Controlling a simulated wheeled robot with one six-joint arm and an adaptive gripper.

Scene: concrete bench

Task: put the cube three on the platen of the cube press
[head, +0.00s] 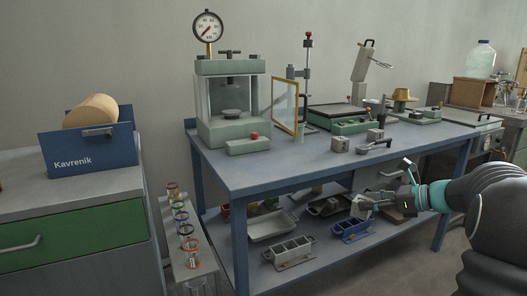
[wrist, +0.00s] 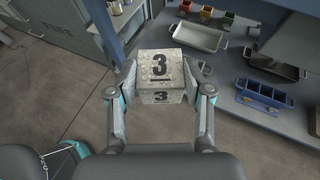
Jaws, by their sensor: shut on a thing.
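The cube three (wrist: 160,66), a grey concrete block with a black 3 on its top and on its near side, sits between the two fingers of my gripper (wrist: 165,88) in the wrist view. My gripper is shut on it. In the head view my gripper (head: 372,203) is low at the bench's front, right of centre, with the cube small and pale at its tip. The cube press (head: 232,66) stands at the bench's left end, well away from the gripper. Its platen (head: 232,113) is a small round plate inside the frame and looks empty.
A yellow-framed guard door (head: 285,106) stands swung open at the press's right. Two grey blocks, one of them a cube (head: 340,145), lie on the blue bench top (head: 270,172). The lower shelf holds trays and moulds (head: 288,250). A rack of rings (head: 182,225) stands left.

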